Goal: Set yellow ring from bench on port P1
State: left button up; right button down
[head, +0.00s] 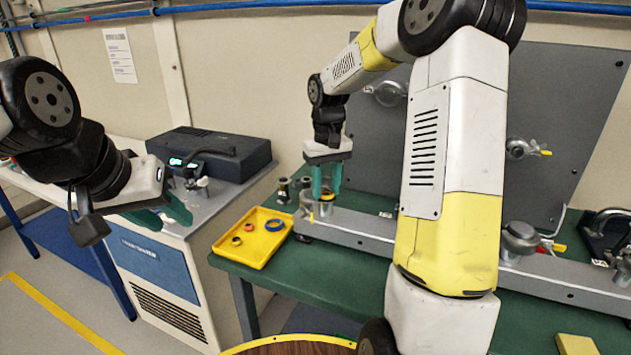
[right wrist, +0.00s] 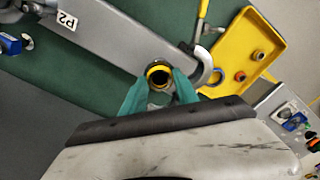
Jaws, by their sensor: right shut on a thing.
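The yellow ring (head: 327,197) is between the teal fingertips of my right gripper (head: 327,188), which is shut on it. It is over the port at the left end of the grey rail (head: 355,228) in the head view. In the right wrist view, the yellow ring (right wrist: 158,70) lies level around a dark round opening, with a fingertip on each side. I cannot tell whether it is fully seated. No P1 label is readable; a P2 label (right wrist: 67,20) marks the rail farther along. My left gripper (head: 172,214) is open and empty, away from the bench.
A yellow tray (head: 250,252) on the green bench holds a blue ring (head: 274,225) and several small rings. Small dark fittings (head: 283,190) stand behind it. A valve-like fitting (head: 520,240) stands farther right on the rail. A grey panel (head: 560,100) rises behind the bench.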

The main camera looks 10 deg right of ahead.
jog(key=c, duration=0.9)
grip_release()
jog(key=shift+o, duration=0.2)
